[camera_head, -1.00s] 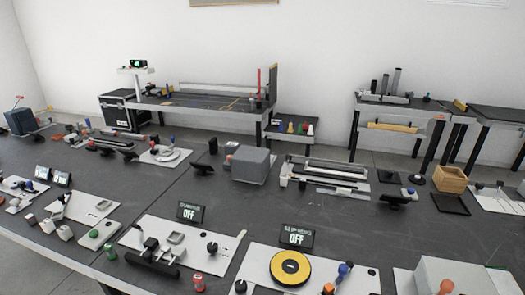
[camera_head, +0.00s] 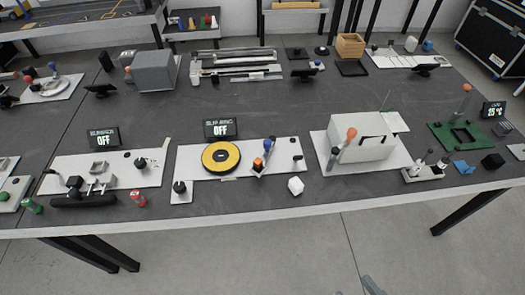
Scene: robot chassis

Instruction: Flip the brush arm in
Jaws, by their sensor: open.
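Two grey tips, likely my gripper (camera_head: 356,287), show at the bottom edge over the floor. They are apart, empty and far from the lever. The rest of the gripper is out of frame.
Left is a second "OFF" station (camera_head: 104,138) with a red can (camera_head: 138,197) near it. A large white box (camera_head: 362,138) with an orange-knobbed lever stands to the right. Floor is free before the table's front edge.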

